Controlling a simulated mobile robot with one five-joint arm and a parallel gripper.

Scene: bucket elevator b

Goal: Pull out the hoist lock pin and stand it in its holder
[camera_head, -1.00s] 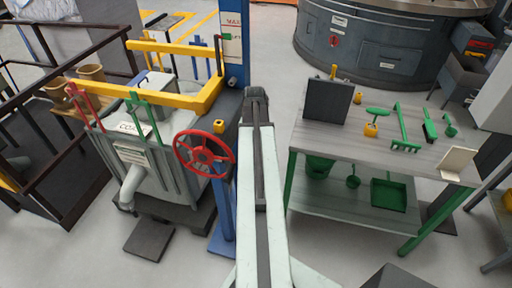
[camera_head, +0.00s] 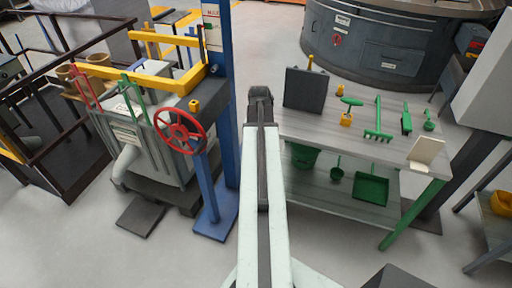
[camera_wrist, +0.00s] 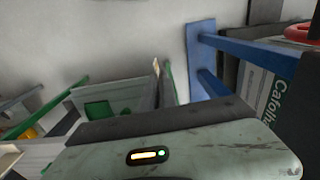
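A yellow peg-like piece (camera_head: 194,105) stands on a dark block by the red handwheel, next to the blue hoist column (camera_head: 219,95); it may be the lock pin, but I cannot tell for sure. Small yellow pieces stand on the grey workbench; one is a yellow block (camera_head: 340,90) beside a dark upright panel. I cannot tell which piece is the pin's holder. My arm reaches forward at mid-picture, between the column and the bench. My gripper's fingers show in neither view.
The red handwheel (camera_head: 181,131) stands on a blue post in front of the grey bucket machine. The workbench (camera_head: 310,122) to the right carries green tools and a cream block (camera_head: 426,154). Dark railings (camera_head: 50,165) are at left.

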